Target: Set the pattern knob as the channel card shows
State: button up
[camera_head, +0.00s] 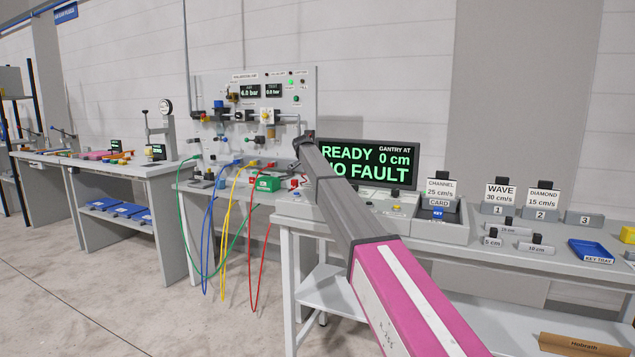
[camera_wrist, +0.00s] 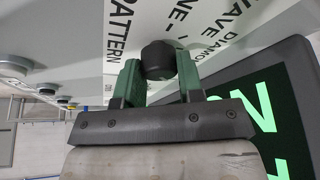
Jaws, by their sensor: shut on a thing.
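In the wrist view my gripper (camera_wrist: 159,74) has its two green fingers on either side of a dark round knob (camera_wrist: 158,56) and is shut on it. The knob sits on a pale panel with the printed words PATTERN, WAVE and DIAMOND beside it. I cannot see a pointer mark on the knob, so its setting is unclear. In the head view my arm hides the gripper and the knob. The channel card (camera_head: 441,189), reading CHANNEL 25 cm/s, stands upright at the back of the grey card holder (camera_head: 455,233).
A screen (camera_head: 368,163) reads READY, NO FAULT, gantry at 0 cm. Right of the holder stand the WAVE card (camera_head: 500,191), the DIAMOND card (camera_head: 542,198), small grey blocks and a blue key tray (camera_head: 591,251). Coloured hoses (camera_head: 228,225) hang at the left bench.

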jog(key=shift+m, duration=0.4)
jog(key=o, duration=0.9)
jog(key=shift+a+r, duration=0.1)
jog(key=shift+r, duration=0.05)
jog(key=v, duration=1)
jog(key=shift+w+a+r, duration=0.1)
jog(key=shift+a+r, duration=0.05)
jog(key=shift+r, duration=0.1)
